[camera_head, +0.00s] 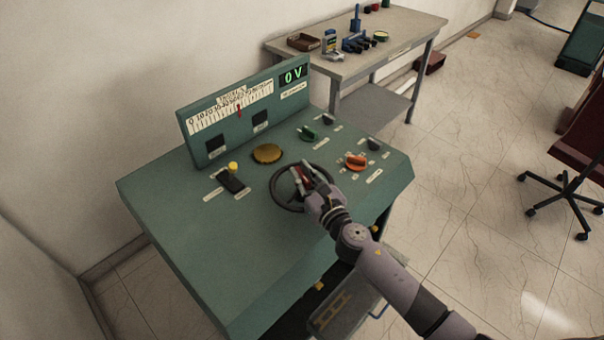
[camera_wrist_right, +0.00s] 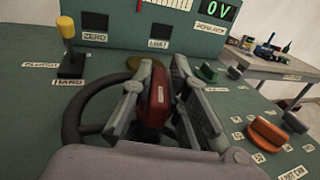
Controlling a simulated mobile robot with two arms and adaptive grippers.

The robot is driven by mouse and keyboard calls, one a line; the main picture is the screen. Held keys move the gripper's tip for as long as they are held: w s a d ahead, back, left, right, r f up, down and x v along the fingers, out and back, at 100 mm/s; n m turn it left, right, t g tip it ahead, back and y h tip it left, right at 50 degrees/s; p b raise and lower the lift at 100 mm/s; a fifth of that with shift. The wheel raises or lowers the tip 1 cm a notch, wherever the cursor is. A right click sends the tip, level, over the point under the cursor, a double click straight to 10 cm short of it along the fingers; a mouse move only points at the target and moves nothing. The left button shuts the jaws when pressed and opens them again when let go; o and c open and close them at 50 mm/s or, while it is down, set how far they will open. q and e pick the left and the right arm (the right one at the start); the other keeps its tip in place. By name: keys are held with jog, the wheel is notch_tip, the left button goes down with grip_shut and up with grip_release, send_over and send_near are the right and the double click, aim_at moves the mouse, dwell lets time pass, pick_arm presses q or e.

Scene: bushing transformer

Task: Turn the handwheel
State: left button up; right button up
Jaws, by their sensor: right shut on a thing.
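The black handwheel (camera_head: 277,190) lies on the sloping green control desk (camera_head: 180,190). It also shows in the wrist view (camera_wrist_right: 75,128), with a red block-like part (camera_wrist_right: 158,95) over its middle. My right gripper (camera_head: 303,178) is over the wheel, its fingers on both sides of the red part and shut on it; it also shows in the wrist view (camera_wrist_right: 158,90). The gripper and arm hide part of the wheel's right side. The desk's display (camera_head: 293,75) reads 0 V, and a red pointer (camera_head: 239,111) stands on the scale. My left gripper is not in view.
Around the wheel are a yellow-topped lever (camera_wrist_right: 69,45), a round brass disc (camera_head: 267,153), an orange knob (camera_head: 356,162) and a green knob (camera_head: 308,133). A grey table (camera_head: 400,35) with small items stands behind. An office chair (camera_head: 565,195) is at the right, with open tiled floor between.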

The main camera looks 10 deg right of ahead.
grip_shut()
dwell(0.3)
jog(key=shift+m+h, duration=0.3)
jog(key=shift+h, duration=0.2)
jog(key=m+h, duration=0.2)
jog(key=h, duration=0.2)
jog(key=shift+a+m+t, duration=0.1)
jog(key=shift+m+t, duration=0.2)
jog(key=m+h+b, duration=0.1)
jog(key=m+h, duration=0.2)
jog(key=h, duration=0.1)
jog(key=shift+f+h+b, duration=0.1)
jog(key=shift+h+b, duration=0.2)
jog(key=shift+b, duration=0.05)
jog(key=shift+m+g+h+b, duration=0.55)
jog(key=shift+m+g+h, duration=0.25)
jog(key=shift+m+h, duration=0.5)
jog(key=shift+h, duration=0.5)
